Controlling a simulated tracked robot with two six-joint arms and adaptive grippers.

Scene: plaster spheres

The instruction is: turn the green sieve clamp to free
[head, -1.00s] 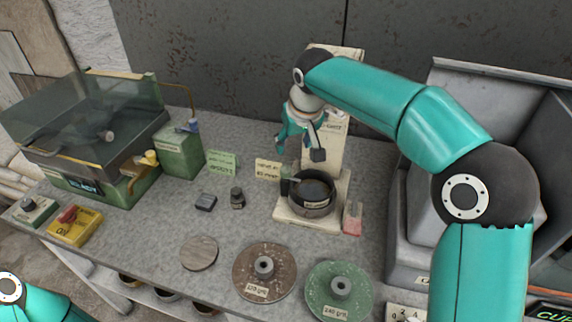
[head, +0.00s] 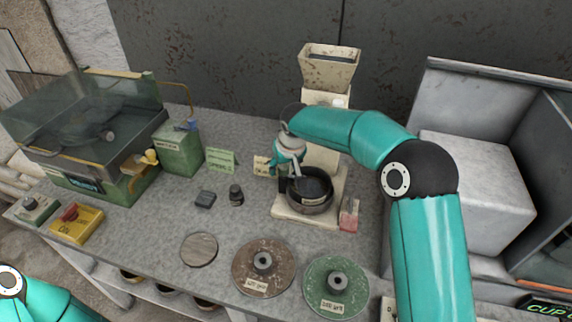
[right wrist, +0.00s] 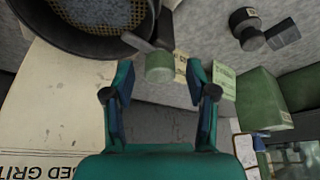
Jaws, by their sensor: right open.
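The sieve (head: 318,187) is a dark round pan with a mesh bottom on a cream base; it also shows at the upper left of the right wrist view (right wrist: 97,14). The green clamp (right wrist: 159,67) is a short pale green knob beside the sieve's rim, with a grey lever running to the rim. In the head view my right gripper mostly hides it. My right gripper (head: 286,170) is open at the sieve's left side. In the right wrist view its two fingers (right wrist: 160,78) stand either side of the knob, with gaps visible. My left gripper is out of view.
A cream hopper (head: 328,70) stands behind the sieve. A red-and-clear block (head: 349,213) is at its right. A metal bin (head: 470,190) stands at right.

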